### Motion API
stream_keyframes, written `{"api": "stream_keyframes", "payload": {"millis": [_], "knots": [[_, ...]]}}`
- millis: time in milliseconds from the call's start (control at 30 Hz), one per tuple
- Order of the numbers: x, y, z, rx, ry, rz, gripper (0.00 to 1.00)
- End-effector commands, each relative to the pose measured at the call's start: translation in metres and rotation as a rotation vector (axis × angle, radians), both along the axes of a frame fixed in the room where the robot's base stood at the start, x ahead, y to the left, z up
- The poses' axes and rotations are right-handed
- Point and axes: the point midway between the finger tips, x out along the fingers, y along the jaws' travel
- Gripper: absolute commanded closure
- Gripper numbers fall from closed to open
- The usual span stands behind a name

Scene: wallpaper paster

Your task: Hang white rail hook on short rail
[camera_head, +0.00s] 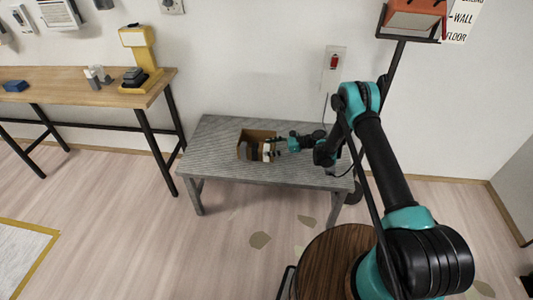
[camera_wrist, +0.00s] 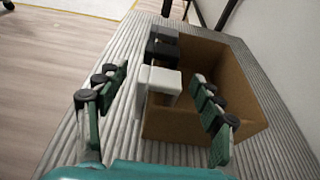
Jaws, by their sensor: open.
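The white rail hook (camera_wrist: 158,84) is at the near-left wall of an open cardboard box (camera_wrist: 242,92), with part of it outside the wall. In the head view the box (camera_head: 244,149) stands on the grey ribbed table, and small white and black pieces show at its front. My gripper (camera_wrist: 160,76) is open, its green and black fingers on either side of the white hook in the wrist view. I see no clear contact. In the head view my gripper (camera_head: 274,147) is at the box's right side. I cannot identify the short rail in either view.
Black hook-like pieces (camera_wrist: 163,42) sit just beyond the white one. The grey table (camera_head: 215,155) is mostly bare left of the box. A wooden workbench (camera_head: 55,80) with a yellow device (camera_head: 139,45) stands left. A red wall switch (camera_head: 334,61) is behind my arm.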

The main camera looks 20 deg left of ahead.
Motion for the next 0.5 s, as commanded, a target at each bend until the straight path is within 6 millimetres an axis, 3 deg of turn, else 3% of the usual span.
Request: {"api": "stream_keyframes", "payload": {"millis": [100, 333, 500], "knots": [[-0.0029, 0.0135, -0.0041, 0.000, 0.000, 0.000, 0.33], [-0.0033, 0.0157, -0.0047, 0.000, 0.001, -0.001, 0.33], [-0.0032, 0.0155, -0.0046, 0.000, 0.001, -0.001, 0.53]]}}
